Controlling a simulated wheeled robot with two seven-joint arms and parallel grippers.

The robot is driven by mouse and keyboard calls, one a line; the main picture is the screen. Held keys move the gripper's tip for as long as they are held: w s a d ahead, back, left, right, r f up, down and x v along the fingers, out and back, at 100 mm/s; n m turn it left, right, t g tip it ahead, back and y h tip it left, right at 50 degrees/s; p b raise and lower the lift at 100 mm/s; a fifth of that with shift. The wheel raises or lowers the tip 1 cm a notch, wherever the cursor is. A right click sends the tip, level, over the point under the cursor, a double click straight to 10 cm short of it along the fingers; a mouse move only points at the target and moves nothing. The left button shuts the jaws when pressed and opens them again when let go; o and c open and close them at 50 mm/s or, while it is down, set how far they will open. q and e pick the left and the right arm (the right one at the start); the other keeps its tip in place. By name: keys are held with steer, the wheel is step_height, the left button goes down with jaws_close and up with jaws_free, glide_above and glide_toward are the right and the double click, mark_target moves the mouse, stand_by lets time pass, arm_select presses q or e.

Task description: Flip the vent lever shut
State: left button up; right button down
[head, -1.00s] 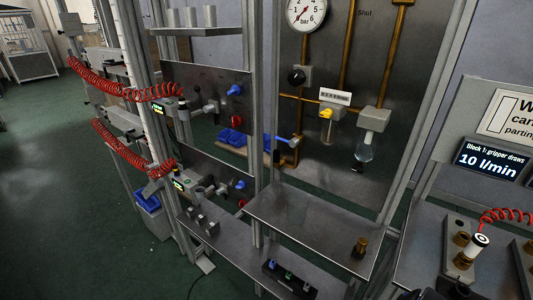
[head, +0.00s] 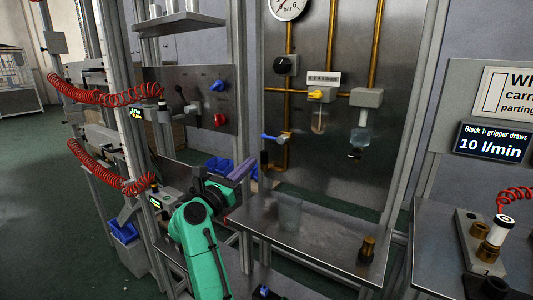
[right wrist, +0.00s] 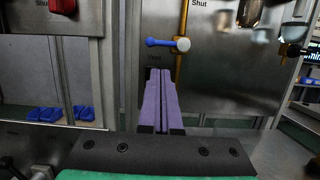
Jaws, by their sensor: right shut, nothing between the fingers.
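The vent lever (head: 270,137) is a blue handle on a pale round hub at the lower left of the steel panel. It lies about level, pointing left from the hub. In the right wrist view the lever (right wrist: 161,42) shows just above the fingertips, with "Shut" printed above it to the right. My right gripper (head: 250,163) has purple fingers pressed together and empty. In the right wrist view its fingertips (right wrist: 160,72) are below the lever, with a visible gap in the picture. Distance in depth is hard to tell. My left gripper is not in view.
A steel shelf (head: 315,238) runs below the panel and bears a brass fitting (head: 367,248). A faint glassy shape (head: 289,212) shows over the shelf. A yellow-handled valve (head: 318,95) is to the right of the lever. Red coiled hoses (head: 105,95) hang at left.

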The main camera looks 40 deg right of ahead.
mark_target(274, 138)
steer(key=p+x, duration=0.3)
steer(key=x, duration=0.7)
